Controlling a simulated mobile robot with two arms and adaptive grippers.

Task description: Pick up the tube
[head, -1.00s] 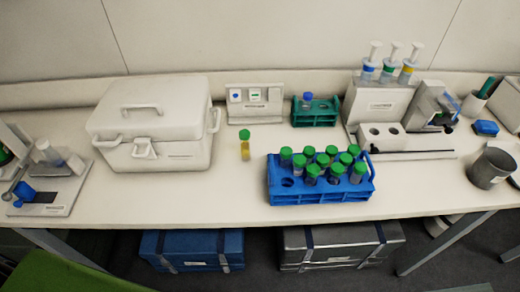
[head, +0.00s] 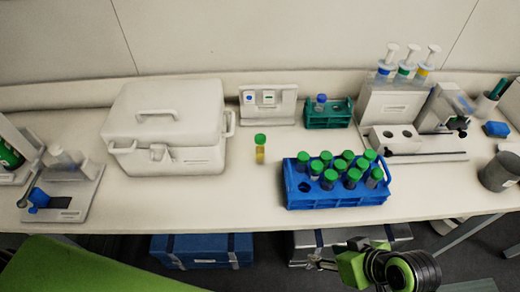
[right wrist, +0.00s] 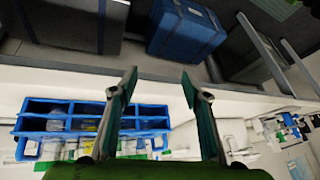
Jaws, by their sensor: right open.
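A single tube (head: 260,149) with a green cap and yellow contents stands upright on the bench, between the white box and the blue rack. The blue rack (head: 335,198) holds several green-capped tubes. In the head view my right gripper (head: 318,263) is at the bottom, below and in front of the bench edge, well apart from the tube. In the right wrist view its two fingers (right wrist: 158,84) are spread with nothing between them. The blue rack (right wrist: 70,105) shows there to the left; I cannot make out the single tube. My left gripper is not in view.
A white lidded box (head: 166,130) stands left of the tube. A green rack (head: 328,116) and a small white panel unit (head: 268,106) stand behind. A pipette stand (head: 385,102) and grey beaker (head: 500,172) are at right. Blue (head: 202,249) and grey cases are under the bench.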

